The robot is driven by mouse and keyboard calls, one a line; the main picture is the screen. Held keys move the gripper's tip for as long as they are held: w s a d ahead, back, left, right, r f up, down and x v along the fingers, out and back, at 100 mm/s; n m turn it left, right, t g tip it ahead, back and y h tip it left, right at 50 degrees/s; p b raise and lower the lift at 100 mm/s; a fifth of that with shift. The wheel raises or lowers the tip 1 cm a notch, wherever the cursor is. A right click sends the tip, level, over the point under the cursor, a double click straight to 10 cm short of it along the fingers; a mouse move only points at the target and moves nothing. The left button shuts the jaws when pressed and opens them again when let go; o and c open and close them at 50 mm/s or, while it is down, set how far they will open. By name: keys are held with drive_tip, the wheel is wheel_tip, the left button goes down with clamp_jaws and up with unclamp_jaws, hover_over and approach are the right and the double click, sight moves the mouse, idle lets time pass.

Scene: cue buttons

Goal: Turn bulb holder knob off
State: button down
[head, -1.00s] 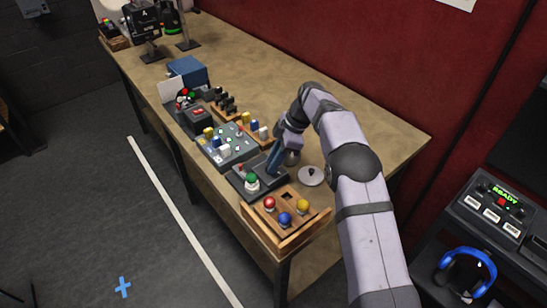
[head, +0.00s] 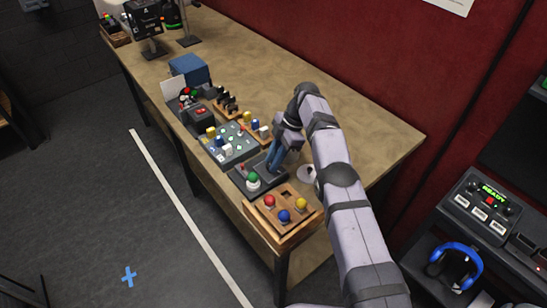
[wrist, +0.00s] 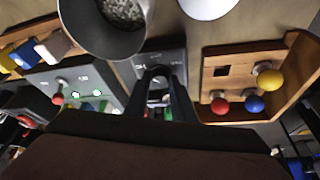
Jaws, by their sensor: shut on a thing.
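The bulb holder (head: 240,181) is a low dark grey box near the table's front edge. It carries a green bulb (head: 253,180) and a small red part (head: 243,167). Its labelled face (wrist: 175,60) shows in the wrist view, beyond my fingers. My gripper (head: 270,170) points down onto the right part of the box. In the wrist view my gripper (wrist: 158,82) has its dark fingers close together on the knob, which they mostly hide. I cannot read the knob's setting.
A wooden box (head: 284,225) with red, blue and yellow balls stands close in front. A grey button panel (head: 229,145) is just behind. A metal cup (wrist: 105,25) and a pale round lid (head: 307,172) are close by. The table's right part is clear.

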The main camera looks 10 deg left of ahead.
idle(0.3)
drive_tip(key=c, duration=1.5)
unclamp_jaws()
drive_tip(key=shift+r, duration=0.15)
drive_tip(key=shift+r, duration=0.55)
wheel_tip(320, 180, up, 9)
drive_tip(key=p, duration=0.7)
drive_tip(key=shift+f+p, duration=0.1)
drive_tip(key=shift+p, duration=0.3)
drive_tip(key=shift+f, duration=0.1)
